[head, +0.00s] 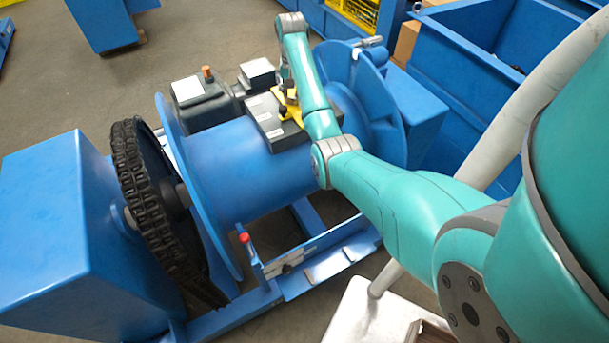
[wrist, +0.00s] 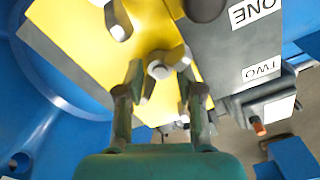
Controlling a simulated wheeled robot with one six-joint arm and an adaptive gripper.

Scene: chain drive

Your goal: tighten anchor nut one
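My gripper (wrist: 161,84) points at a yellow plate (wrist: 88,38) in the wrist view. Its two fingers are apart, with a grey hex-headed fastener (wrist: 158,70) between the tips. I see a gap on each side of it, and cannot tell whether the fingers reach around it. Another grey fastener (wrist: 121,32) sits on the plate farther up and left. In the head view the yellow plate (head: 290,112) is on the blue drum, partly hidden by my arm.
The blue drum (head: 240,165) has wide flanges. A black chain (head: 135,185) runs around a wheel at its left. A dark unit with a copper-coloured knob (head: 207,73) stands behind the drum. A blue bin (head: 470,70) is at the right. Grey floor (head: 55,75) is clear at the back left.

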